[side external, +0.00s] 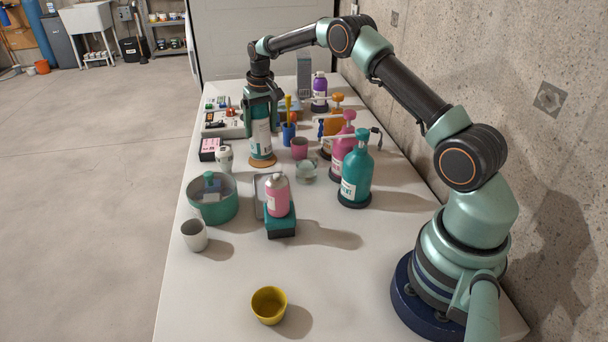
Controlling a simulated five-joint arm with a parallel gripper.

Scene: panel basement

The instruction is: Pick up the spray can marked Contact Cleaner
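My gripper (261,118) points straight down at the far left part of the table. Its fingers come down on both sides of a teal can or bottle with a white label (261,141), which stands upright on an orange-brown round base. I cannot tell whether the fingers press on it or stand slightly apart. Its label is too small to read. Other candidates are a pink bottle with a grey top (277,196) on a teal block, a large teal bottle (357,174), a purple can (319,92) and a pink bottle (344,150). No Contact Cleaner marking is legible.
A teal round bin (214,208), a white cup (194,236) and a yellow cup (269,305) stand nearer the front. A blue pen holder (289,133), pink cup (300,148) and glass jar (307,172) stand right of my gripper. A concrete wall borders the right.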

